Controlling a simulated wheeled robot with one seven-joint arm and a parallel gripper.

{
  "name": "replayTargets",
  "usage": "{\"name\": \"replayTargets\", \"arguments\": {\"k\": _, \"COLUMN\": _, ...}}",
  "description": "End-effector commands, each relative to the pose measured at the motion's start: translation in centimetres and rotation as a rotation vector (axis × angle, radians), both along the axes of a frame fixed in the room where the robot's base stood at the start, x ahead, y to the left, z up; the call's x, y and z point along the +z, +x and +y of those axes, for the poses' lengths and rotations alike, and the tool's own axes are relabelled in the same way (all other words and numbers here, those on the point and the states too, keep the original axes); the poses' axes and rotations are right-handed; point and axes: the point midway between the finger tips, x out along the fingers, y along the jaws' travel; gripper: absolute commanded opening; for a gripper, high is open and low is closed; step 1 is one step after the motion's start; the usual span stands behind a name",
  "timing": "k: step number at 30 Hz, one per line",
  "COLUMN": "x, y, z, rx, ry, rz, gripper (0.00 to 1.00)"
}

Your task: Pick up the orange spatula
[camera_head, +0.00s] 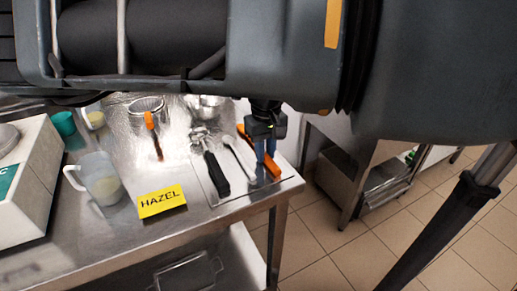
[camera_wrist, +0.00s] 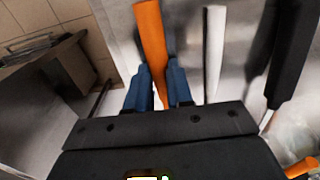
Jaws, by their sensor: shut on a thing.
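The orange spatula (camera_head: 247,140) lies along the right end of the steel table, its orange handle slanting toward the front right corner. My gripper (camera_head: 265,158) points down over it, with its blue fingers on either side of the handle. In the wrist view the orange handle (camera_wrist: 152,40) runs between the two blue fingers of my gripper (camera_wrist: 159,88), which are shut on it. My gripper hides part of the spatula in the head view. I cannot tell whether the spatula is clear of the table.
Left of the spatula lie a white-handled tool (camera_head: 238,158) and a black-handled tool (camera_head: 216,174), which also shows in the wrist view (camera_wrist: 290,50). A yellow HAZEL sign (camera_head: 161,201), a measuring jug (camera_head: 101,180) and a white appliance (camera_head: 30,185) stand further left.

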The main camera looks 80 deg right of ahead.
Motion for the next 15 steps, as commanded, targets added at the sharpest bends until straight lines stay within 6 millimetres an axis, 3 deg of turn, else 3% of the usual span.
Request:
{"name": "replayTargets", "arguments": {"k": 10, "x": 0.2, "y": 0.0, "z": 0.0, "rx": 0.000, "ry": -0.001, "rz": 0.001, "gripper": 0.00}}
{"name": "replayTargets", "arguments": {"k": 15, "x": 1.3, "y": 0.0, "z": 0.0, "rx": 0.001, "ry": -0.001, "rz": 0.000, "gripper": 0.00}}
